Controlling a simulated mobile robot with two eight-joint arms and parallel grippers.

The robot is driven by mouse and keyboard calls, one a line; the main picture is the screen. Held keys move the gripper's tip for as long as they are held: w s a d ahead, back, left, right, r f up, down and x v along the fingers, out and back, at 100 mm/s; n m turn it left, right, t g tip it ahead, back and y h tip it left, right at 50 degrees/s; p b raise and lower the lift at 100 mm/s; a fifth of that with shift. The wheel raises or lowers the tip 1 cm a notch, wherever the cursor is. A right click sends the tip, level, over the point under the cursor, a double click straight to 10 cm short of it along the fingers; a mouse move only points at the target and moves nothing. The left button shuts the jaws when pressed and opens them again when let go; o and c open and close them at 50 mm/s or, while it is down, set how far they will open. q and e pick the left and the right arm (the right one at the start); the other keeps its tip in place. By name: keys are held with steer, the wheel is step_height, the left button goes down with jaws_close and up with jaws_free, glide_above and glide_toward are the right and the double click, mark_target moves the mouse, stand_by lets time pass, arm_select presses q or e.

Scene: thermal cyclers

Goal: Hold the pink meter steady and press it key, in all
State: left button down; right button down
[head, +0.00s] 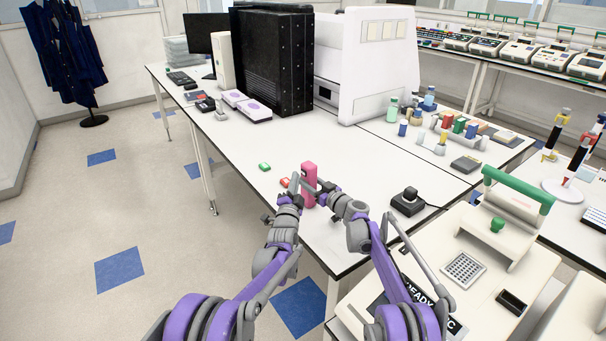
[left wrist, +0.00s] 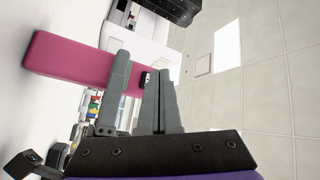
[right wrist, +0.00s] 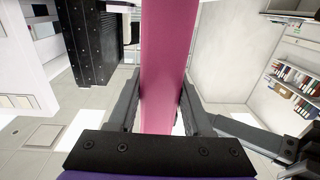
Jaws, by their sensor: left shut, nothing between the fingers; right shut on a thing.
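The pink meter (head: 309,180) stands upright near the front edge of the white bench. My right gripper (head: 324,190) is shut on it, and in the right wrist view the meter (right wrist: 168,50) runs between the two fingers (right wrist: 160,85). My left gripper (head: 294,188) is beside the meter on its left side. In the left wrist view its fingers (left wrist: 160,85) are together and empty, close to the meter (left wrist: 75,62). A small black-and-white patch shows by the fingertips. I cannot tell whether they touch the meter, and the key is not clearly visible.
A small green item (head: 264,166) and a red one (head: 285,182) lie left of the meter. A black block (head: 408,201) sits to its right. A black cabinet (head: 272,60) and a white machine (head: 372,65) stand behind. The bench between is mostly clear.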

arm_select(q)
steer(key=shift+w+d, duration=0.1)
stand_by(0.7)
steer(key=shift+w+d, duration=0.2)
steer(key=shift+d, duration=0.05)
steer(key=shift+w+d, duration=0.2)
steer(key=shift+d, duration=0.05)
stand_by(0.7)
steer(key=shift+a, duration=0.1)
steer(key=shift+s+a, duration=0.5)
stand_by(0.3)
steer(key=shift+s+a, duration=0.8)
steer(key=shift+a, duration=0.2)
steer(key=shift+s+a, duration=0.8)
steer(key=shift+a, duration=0.15)
arm_select(e)
steer(key=shift+c, duration=1.2)
jaws_free()
